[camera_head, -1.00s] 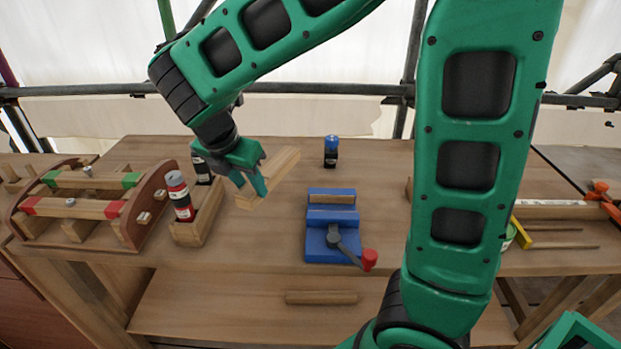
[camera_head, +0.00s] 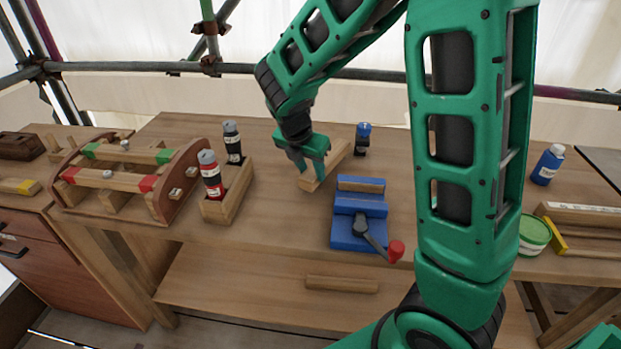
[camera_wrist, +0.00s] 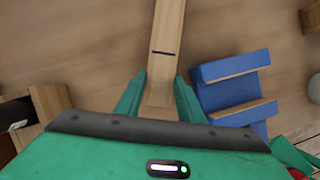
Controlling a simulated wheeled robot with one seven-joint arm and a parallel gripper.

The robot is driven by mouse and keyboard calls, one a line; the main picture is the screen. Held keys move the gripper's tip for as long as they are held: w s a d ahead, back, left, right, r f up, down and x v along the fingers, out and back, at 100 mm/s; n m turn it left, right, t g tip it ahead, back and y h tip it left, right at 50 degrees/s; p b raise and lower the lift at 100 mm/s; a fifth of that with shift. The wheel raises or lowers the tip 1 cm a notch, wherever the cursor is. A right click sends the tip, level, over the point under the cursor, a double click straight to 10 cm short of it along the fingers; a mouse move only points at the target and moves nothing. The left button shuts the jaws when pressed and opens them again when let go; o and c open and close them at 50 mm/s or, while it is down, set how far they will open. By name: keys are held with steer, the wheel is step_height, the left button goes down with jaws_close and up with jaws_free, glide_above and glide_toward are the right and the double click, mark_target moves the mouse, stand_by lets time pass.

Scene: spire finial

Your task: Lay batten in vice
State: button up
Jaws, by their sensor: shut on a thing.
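The batten (camera_head: 337,158) is a pale wooden bar, held in my gripper (camera_head: 313,172) above the bench top. In the wrist view the batten (camera_wrist: 167,45) runs away from between my gripper's fingers (camera_wrist: 160,95) and bears a dark line across it. The vice (camera_head: 360,207) is blue, with wood-coloured jaw faces, a dark crank and a red knob. It stands on the bench just right of my gripper, and its jaws look parted in the wrist view (camera_wrist: 235,90). The batten is beside the vice, not between its jaws.
A wooden holder (camera_head: 215,208) with a red bottle (camera_head: 211,176) and a black bottle (camera_head: 233,143) stands to the left. A curved wooden frame (camera_head: 165,195) with red and green clamped bars is further left. A blue-capped bottle (camera_head: 362,139) stands behind the vice.

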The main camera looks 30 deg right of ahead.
step_height(320, 180, down, 3)
steer(key=shift+r, duration=0.1)
steer(key=o, duration=1.2)
steer(key=shift+c, duration=0.2)
steer(key=shift+r, duration=0.1)
steer(key=v, duration=1.2)
